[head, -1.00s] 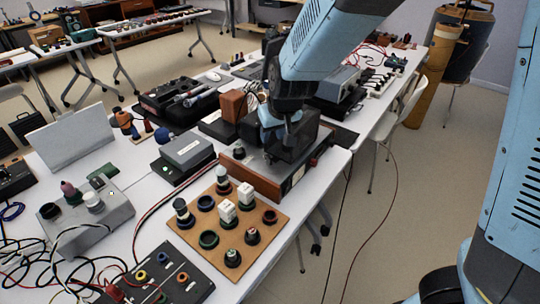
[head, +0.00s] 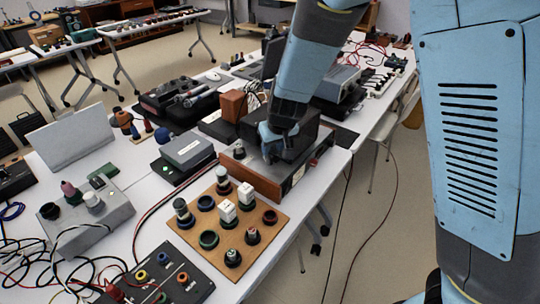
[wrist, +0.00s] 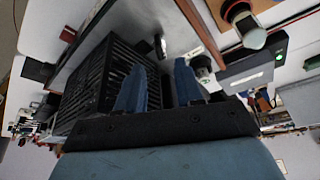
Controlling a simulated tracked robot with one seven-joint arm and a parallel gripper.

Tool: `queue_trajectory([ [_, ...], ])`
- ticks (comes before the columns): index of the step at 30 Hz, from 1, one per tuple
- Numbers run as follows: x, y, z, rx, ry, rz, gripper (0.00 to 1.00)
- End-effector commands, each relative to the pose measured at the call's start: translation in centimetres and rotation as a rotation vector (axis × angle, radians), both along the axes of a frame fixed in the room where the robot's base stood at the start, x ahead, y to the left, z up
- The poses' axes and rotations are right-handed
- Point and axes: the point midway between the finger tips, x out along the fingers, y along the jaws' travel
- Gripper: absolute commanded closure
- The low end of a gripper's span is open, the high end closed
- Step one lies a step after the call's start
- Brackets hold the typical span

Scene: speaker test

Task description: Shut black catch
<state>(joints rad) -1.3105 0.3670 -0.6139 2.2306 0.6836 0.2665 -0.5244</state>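A wood-sided device with a grey top panel (head: 262,172) stands at the table's right edge, with a black box (head: 303,143) at its back. The box shows as a black ribbed block in the wrist view (wrist: 88,88). A small dark upright piece (wrist: 160,44) on the grey panel may be the black catch; its position is unclear. My gripper (head: 270,157) is low over the panel, in front of the black box. In the wrist view its two blue fingers (wrist: 157,72) are apart with nothing held between them. Whether they touch anything is unclear.
A knob (head: 239,151) stands on the panel left of my gripper. In front is a wooden board (head: 222,238) with several round sockets and white plugs. A grey-topped box (head: 187,150) is to the left.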

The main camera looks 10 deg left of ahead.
Motion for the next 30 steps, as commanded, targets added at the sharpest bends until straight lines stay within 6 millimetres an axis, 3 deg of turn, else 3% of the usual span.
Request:
queue_trajectory([
  [15,1.6,1.2,-4.7,0.000,0.000,-0.001,0.64],
  [30,1.8,1.4,-5.4,0.000,0.000,0.000,0.66],
])
